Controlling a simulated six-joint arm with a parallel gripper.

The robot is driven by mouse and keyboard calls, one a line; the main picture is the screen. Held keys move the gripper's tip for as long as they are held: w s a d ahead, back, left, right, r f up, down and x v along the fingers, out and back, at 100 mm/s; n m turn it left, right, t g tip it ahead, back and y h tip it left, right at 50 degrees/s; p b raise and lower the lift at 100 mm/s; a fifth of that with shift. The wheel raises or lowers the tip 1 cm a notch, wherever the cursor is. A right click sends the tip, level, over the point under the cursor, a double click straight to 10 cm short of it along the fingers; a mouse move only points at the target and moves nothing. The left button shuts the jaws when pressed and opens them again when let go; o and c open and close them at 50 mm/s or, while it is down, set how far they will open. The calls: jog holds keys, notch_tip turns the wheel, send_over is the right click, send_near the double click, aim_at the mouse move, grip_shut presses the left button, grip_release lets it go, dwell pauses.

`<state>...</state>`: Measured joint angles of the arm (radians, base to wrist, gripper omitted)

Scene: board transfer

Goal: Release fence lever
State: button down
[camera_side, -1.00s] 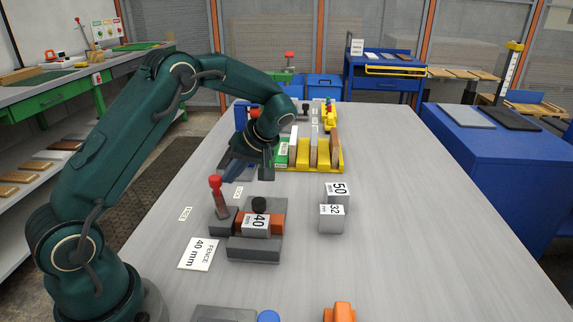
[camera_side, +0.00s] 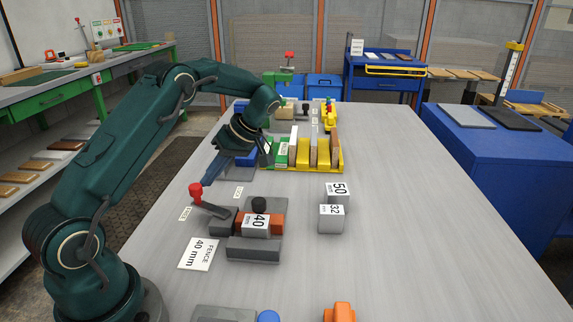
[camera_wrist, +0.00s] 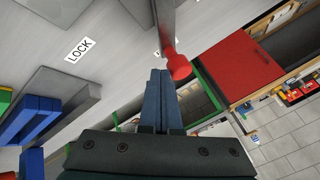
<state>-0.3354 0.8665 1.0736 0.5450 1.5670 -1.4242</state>
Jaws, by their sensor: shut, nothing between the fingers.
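The fence lever has a red knob (camera_side: 195,189) and a grey arm. It leans to the left, over toward the small label (camera_side: 185,213) on the table. The fence fixture (camera_side: 254,252) holds a block marked 40 (camera_side: 256,225) in front of an orange-brown piece. My gripper (camera_side: 208,181) has long blue fingers, shut and empty, just behind and right of the knob. In the wrist view, the knob (camera_wrist: 178,65) sits just beyond and right of the fingertips (camera_wrist: 160,73); contact cannot be told. The LOCK label (camera_wrist: 79,49) lies flat to the left.
A white card reading FENCE 40 mm (camera_side: 198,253) lies left of the fixture. Blocks marked 50 (camera_side: 338,190) and 32 (camera_side: 331,218) stand to its right. A yellow rack (camera_side: 305,166) with upright boards stands behind. The right of the table is clear.

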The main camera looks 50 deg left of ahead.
jog(key=shift+s, duration=0.1)
dwell(0.6)
jog(key=shift+v, duration=2.5)
jog(key=s+d+r+m+t, duration=0.2)
jog(key=d+r+m+t, duration=0.15)
jog(key=r, duration=0.25)
jog(key=s+d+r+m+t, duration=0.2)
jog(key=s+d+r, duration=0.1)
jog(key=d+r, duration=0.25)
jog(key=s+d+f+m+t+h, duration=0.4)
jog(key=d+m, duration=0.6)
jog(key=m, duration=0.3)
jog(key=s+f+t, duration=0.1)
jog(key=s+f, duration=0.1)
jog(key=s, duration=0.1)
jog(key=shift+s+d+f+t+h, duration=0.15)
jog(key=shift+s+f+t+h, duration=0.1)
jog(key=shift+t+h, duration=0.15)
